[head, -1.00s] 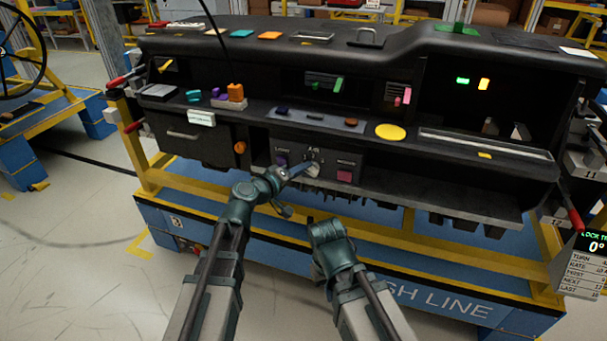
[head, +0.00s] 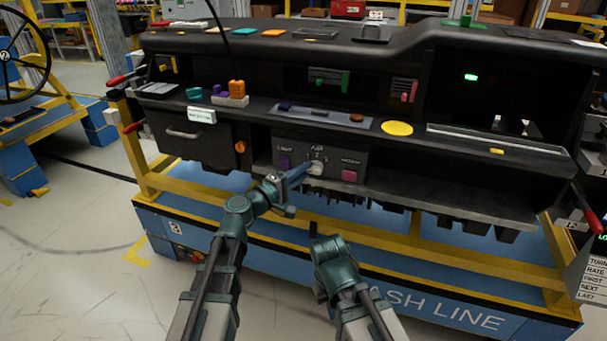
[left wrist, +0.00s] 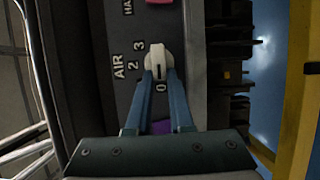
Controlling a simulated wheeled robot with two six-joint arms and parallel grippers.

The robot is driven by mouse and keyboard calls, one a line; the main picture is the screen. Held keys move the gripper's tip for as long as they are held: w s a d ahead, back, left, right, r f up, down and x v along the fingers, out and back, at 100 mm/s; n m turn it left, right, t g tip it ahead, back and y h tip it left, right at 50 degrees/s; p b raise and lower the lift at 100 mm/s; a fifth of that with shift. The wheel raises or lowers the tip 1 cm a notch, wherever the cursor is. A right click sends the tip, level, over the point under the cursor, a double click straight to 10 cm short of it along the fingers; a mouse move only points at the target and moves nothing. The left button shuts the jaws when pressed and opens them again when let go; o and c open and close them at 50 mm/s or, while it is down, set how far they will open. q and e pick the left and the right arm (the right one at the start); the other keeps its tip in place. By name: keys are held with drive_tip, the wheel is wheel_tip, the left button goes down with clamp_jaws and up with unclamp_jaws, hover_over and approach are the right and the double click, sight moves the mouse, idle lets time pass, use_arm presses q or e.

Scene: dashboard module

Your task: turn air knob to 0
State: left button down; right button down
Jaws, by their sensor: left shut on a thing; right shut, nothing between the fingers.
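The white air knob (head: 315,168) is on the dark control panel (head: 300,142) at the dashboard's lower front. In the left wrist view the knob (left wrist: 158,58) sits beside the word AIR and the numbers 3 and 2, with 0 just below it between my fingers. The 1 is hidden, apparently behind a finger. A dark mark on the knob's lower part faces the 0. My left gripper (left wrist: 160,85) is shut on the knob, one finger on each side. My right gripper (head: 323,242) is low in front of the dashboard, shut and empty, away from the panel.
A purple light button (head: 284,162) is left of the knob and a pink button (head: 349,175) is right of it. An orange knob (head: 240,147) is farther left. The dashboard shelf (head: 465,200) overhangs a blue and yellow stand (head: 440,300).

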idle(0.4)
use_arm(q)
drive_tip(key=c, duration=0.8)
unclamp_jaws()
drive_tip(key=shift+d, duration=0.1)
drive_tip(key=shift+s, duration=0.1)
